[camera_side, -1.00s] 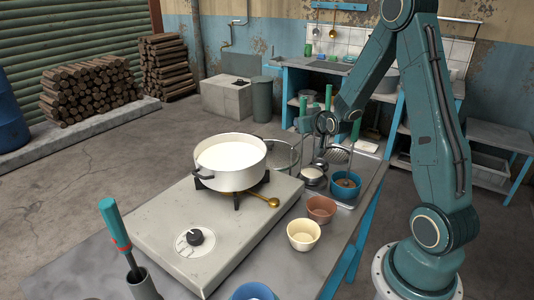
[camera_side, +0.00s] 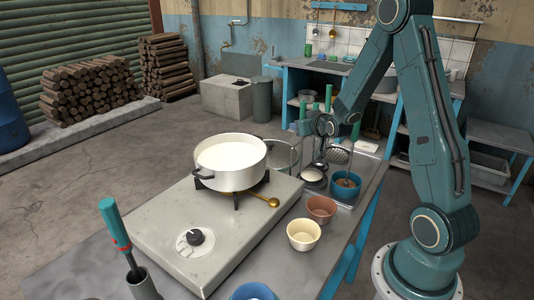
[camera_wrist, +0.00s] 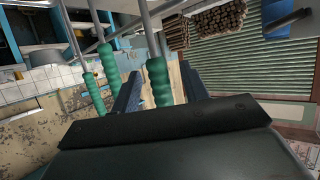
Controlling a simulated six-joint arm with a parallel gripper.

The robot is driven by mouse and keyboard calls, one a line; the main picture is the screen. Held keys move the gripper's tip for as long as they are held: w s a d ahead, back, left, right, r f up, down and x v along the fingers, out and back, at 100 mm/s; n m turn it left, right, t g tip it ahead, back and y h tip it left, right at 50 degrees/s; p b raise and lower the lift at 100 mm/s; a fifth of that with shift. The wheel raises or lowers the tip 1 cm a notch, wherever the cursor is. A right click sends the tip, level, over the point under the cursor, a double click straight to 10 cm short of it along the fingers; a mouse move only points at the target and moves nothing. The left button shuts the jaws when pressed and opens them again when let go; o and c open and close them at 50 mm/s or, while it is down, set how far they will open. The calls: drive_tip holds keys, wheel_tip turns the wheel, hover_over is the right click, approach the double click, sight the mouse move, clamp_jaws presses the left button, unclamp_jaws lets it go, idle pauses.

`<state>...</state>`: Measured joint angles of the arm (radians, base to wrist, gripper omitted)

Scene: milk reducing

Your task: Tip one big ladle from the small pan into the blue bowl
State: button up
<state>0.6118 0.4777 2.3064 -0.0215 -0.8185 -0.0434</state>
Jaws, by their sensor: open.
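A small pan (camera_side: 313,175) with white liquid stands on the rack side of the table, behind the small cups. One blue bowl (camera_side: 254,291) is at the front edge, partly cut off. Another blue bowl (camera_side: 345,184), with something brown inside, stands right of the small pan. My gripper (camera_side: 321,126) is above the small pan, among upright green handles (camera_side: 328,98). In the wrist view my gripper (camera_wrist: 157,88) is open, with a ribbed green handle (camera_wrist: 160,82) showing between its dark fingers. I cannot tell whether they touch it.
A large white pot (camera_side: 230,160) of white liquid sits on the burner (camera_side: 192,239). A terracotta cup (camera_side: 321,208) and a cream cup (camera_side: 303,234) stand to the right. A green-and-red-handled tool (camera_side: 115,225) stands in a holder at front left.

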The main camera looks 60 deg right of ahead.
drive_tip(key=shift+s, duration=0.15)
drive_tip(key=v, duration=0.7)
drive_tip(key=shift+a, duration=0.15)
drive_tip(key=shift+r, duration=0.15)
idle(0.4)
drive_tip(key=s+a+r+n+g+y, duration=0.1)
drive_tip(key=s+a+r+n+y, duration=0.15)
drive_tip(key=a, duration=0.45)
drive_tip(key=s+a+r+n+g+y, duration=0.15)
drive_tip(key=a+r, duration=0.25)
drive_tip(key=a, duration=0.4)
drive_tip(key=s+a+r+n+g+y, duration=0.2)
drive_tip(key=s+a, duration=0.8)
drive_tip(key=s, duration=0.5)
drive_tip(key=shift+a+r+n+g+y, duration=0.2)
drive_tip(key=shift+r+n+g+y, duration=0.1)
drive_tip(key=shift+r+g+y, duration=0.35)
drive_tip(key=shift+r, duration=0.2)
